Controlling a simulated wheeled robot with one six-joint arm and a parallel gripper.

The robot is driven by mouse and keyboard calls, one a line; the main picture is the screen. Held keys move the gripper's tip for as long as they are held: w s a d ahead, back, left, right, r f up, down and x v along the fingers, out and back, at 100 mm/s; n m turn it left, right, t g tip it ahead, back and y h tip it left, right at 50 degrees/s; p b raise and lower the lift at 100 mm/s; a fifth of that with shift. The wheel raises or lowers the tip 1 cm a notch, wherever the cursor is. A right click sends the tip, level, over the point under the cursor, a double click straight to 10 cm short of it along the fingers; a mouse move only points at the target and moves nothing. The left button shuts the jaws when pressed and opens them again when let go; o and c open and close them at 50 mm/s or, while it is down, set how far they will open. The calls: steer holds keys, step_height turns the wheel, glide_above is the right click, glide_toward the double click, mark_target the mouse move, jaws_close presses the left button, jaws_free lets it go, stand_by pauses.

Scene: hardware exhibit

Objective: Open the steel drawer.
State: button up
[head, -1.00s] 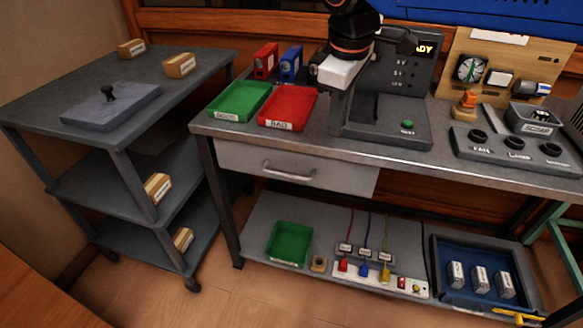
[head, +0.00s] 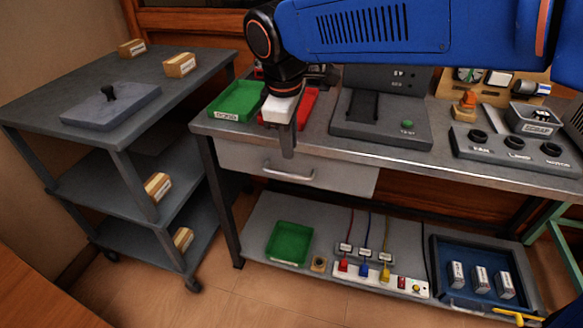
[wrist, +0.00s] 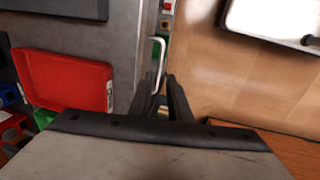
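The steel drawer (head: 345,180) sits shut under the front edge of the workbench. Its bar handle (head: 288,174) is on the front face, and it also shows in the wrist view (wrist: 160,50). My gripper (head: 288,154) points down in front of the bench edge, just above the handle. In the wrist view, my gripper (wrist: 160,88) has its two dark fingers apart, with the handle in line with the gap between them. Nothing is held. I cannot tell whether a finger touches the handle.
A green tray (head: 238,100) and a partly hidden red tray (head: 308,98) stand on the bench (head: 400,146) above the drawer. A grey cart (head: 70,85) stands at the left. The lower shelf holds another green tray (head: 289,242). Floor before the drawer is clear.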

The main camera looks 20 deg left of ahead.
mark_target(292, 176)
steer(key=f, duration=0.3)
steer(key=w+f, duration=0.1)
steer(key=f, duration=0.5)
steer(key=shift+w+f, duration=0.15)
steer(key=shift+w, duration=0.25)
steer(key=shift+c, duration=0.3)
jaws_close()
